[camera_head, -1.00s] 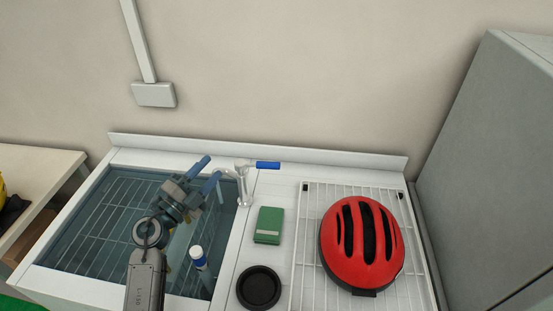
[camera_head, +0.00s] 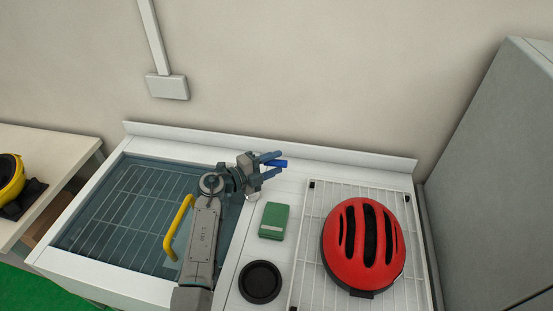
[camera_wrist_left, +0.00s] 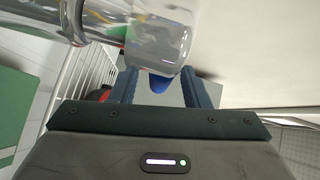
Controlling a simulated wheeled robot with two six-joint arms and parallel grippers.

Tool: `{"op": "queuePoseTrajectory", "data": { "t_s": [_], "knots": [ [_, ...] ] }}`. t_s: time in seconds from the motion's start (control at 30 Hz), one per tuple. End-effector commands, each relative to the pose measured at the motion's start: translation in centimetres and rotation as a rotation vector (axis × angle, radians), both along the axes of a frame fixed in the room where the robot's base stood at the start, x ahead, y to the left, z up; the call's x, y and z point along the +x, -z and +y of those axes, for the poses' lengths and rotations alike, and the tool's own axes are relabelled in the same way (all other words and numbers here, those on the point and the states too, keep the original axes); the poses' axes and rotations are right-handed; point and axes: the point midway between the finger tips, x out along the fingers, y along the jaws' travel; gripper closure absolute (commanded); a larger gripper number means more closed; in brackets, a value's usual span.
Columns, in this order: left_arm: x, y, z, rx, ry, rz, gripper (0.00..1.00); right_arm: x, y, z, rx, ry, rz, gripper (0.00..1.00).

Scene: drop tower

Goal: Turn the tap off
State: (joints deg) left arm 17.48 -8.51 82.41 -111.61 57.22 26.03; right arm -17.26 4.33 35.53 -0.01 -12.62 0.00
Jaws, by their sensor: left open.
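The tap stands at the back right edge of the sink, and its chrome body (camera_head: 252,197) is mostly hidden by my left gripper. Its blue lever (camera_head: 279,163) points right. My left gripper (camera_head: 276,164) is open, with its blue fingers around the lever, one on the far side and one on the near side. In the left wrist view, the lever's blue end (camera_wrist_left: 159,83) shows between the open fingers (camera_wrist_left: 160,90), below the chrome tap body (camera_wrist_left: 145,38). I cannot tell whether a finger touches it. My right gripper is not in view.
The sink (camera_head: 100,200) lies left. A green block (camera_head: 274,220) and black dish (camera_head: 261,282) sit right of it. A red helmet (camera_head: 345,262) rests on a white rack (camera_head: 308,255). A yellow curved handle (camera_head: 178,227) shows beside my arm. A grey cabinet (camera_head: 490,170) stands far right.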

Motion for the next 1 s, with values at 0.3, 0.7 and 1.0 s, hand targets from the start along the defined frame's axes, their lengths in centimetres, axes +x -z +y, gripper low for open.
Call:
{"op": "queuePoseTrajectory", "data": {
  "t_s": [0.3, 0.7, 1.0],
  "knots": [
    [0.7, 0.2, -1.1, 0.0, 0.0, 0.0, 0.58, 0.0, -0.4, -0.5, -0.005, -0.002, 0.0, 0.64],
    [0.7, 0.2, -1.0, 0.0, 0.0, 0.0, 1.0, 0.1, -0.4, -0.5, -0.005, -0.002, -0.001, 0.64],
    [1.2, 0.4, 0.1, 0.002, 0.007, 0.0, 1.0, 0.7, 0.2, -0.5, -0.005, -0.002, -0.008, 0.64]
  ]
}}
